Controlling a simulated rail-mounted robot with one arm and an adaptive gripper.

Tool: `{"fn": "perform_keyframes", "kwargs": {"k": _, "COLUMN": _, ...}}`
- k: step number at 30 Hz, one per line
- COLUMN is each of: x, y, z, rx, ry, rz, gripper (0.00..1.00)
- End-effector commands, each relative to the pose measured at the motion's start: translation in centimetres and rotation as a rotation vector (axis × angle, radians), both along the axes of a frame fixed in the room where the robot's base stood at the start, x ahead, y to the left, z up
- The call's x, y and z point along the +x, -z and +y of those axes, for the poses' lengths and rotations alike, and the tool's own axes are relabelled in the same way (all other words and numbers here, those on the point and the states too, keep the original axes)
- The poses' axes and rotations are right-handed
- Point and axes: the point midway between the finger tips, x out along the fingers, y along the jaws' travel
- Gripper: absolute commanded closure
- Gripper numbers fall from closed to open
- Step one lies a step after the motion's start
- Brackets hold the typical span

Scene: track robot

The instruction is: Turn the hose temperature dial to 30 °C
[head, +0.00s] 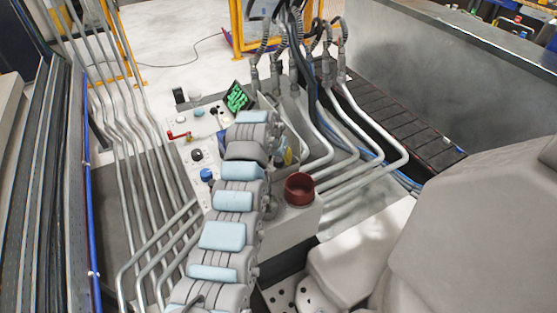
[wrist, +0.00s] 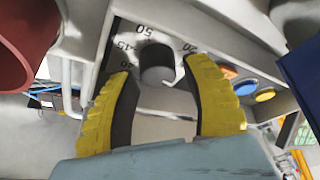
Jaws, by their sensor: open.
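The temperature dial (wrist: 157,62) is a dark round knob on a pale plate in the wrist view. The numbers 50, 45 and 20 show around it; another mark is partly hidden by a fingertip. I cannot make out which number it points at. My gripper (wrist: 160,72) is open, its two yellow fingers with dark inner pads on either side of the dial. Gaps show between the pads and the knob. In the head view my arm hides the dial and most of the gripper; only a bit of yellow shows beside the arm.
A dark red cup-like part (head: 299,188) stands right of my arm, and a dark red shape (wrist: 22,42) fills the wrist view's left edge. Left of the arm are a blue knob (head: 207,175), a black knob (head: 197,155) and a red lever (head: 180,135). Metal pipes flank the console.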

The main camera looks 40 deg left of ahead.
Motion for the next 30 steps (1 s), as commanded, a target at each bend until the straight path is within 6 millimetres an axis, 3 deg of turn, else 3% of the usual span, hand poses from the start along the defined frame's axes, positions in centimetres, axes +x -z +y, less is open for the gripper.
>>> {"fn": "perform_keyframes", "kwargs": {"k": 16, "x": 0.23, "y": 0.8, "z": 0.06, "rx": -0.001, "ry": -0.001, "rz": 0.002, "gripper": 0.51}}
{"fn": "perform_keyframes", "kwargs": {"k": 17, "x": 0.23, "y": 0.8, "z": 0.06, "rx": -0.001, "ry": -0.001, "rz": 0.002, "gripper": 0.57}}
{"fn": "perform_keyframes", "kwargs": {"k": 21, "x": 0.23, "y": 0.79, "z": 0.07, "rx": -0.001, "ry": -0.001, "rz": 0.002, "gripper": 0.97}}
{"fn": "perform_keyframes", "kwargs": {"k": 30, "x": 0.21, "y": 0.87, "z": 0.06, "rx": -0.001, "ry": 0.001, "rz": 0.002, "gripper": 1.0}}
